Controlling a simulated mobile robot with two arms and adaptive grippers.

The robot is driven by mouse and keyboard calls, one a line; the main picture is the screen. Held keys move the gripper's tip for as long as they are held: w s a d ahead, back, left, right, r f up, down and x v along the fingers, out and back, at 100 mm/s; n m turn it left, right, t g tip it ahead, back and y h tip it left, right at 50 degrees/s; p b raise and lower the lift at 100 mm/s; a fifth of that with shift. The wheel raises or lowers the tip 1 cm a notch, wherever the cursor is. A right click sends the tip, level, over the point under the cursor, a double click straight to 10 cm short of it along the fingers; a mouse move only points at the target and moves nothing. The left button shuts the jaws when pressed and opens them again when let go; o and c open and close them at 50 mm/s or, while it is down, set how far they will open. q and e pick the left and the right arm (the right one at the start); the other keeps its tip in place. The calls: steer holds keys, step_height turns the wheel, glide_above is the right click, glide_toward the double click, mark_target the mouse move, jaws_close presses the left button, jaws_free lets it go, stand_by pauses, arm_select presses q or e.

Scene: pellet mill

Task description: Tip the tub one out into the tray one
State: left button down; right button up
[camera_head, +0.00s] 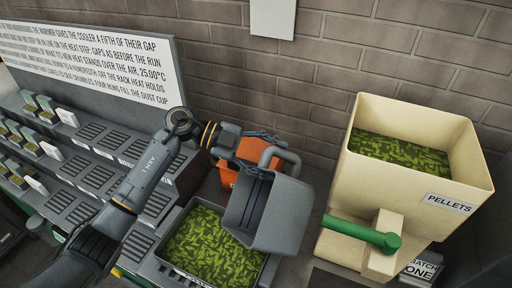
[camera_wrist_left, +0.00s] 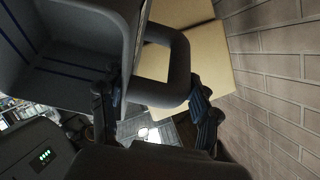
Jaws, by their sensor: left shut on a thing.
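The grey tub (camera_head: 284,216) hangs by its looped handle from my left gripper (camera_head: 262,150), which is shut on it. The tub is steeply tilted, its mouth facing left and down over the tray (camera_head: 190,273). Blue lines mark its inner wall, and I see no pellets in the part that shows. The tray holds a spread of green pellets (camera_head: 205,242); the tub hides its right part. In the left wrist view the tub (camera_wrist_left: 65,55) fills the upper left, with its handle (camera_wrist_left: 178,75) between the fingers. My right gripper is not in view.
An orange container (camera_head: 247,152) stands behind the tub. A slotted rack (camera_head: 85,175) with small boxes runs along the left, below a text panel (camera_head: 95,60).

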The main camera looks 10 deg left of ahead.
mark_target(289, 161)
arm_select(q)
steer(key=d+y+p, duration=0.1)
steer(key=p, duration=0.1)
steer(key=d+f+y+p, duration=0.1)
steer(key=d+y+p, duration=0.1)
steer(key=w+d+f+n+y+p, duration=0.1)
steer(key=p, duration=0.1)
steer(key=shift+d+f+g+y, duration=0.2)
steer(key=shift+d+g+y, duration=0.1)
steer(key=shift+d, duration=0.05)
steer(key=f+y, duration=0.1)
steer(key=d+f+y+p, duration=0.1)
steer(key=f+y, duration=0.1)
steer(key=f, duration=0.1)
steer(key=shift+w+d, duration=0.25)
steer(key=shift+f+n+g+y+b, duration=0.35)
steer(key=shift+f+y, duration=0.35)
steer(key=shift+f, duration=0.6)
steer(key=shift+f+n+g+y+b, duration=0.15)
steer(key=shift+f+y+b, duration=0.45)
steer(key=shift+f, duration=0.65)
steer(key=shift+r+p, duration=0.2)
steer(key=shift+p, duration=0.1)
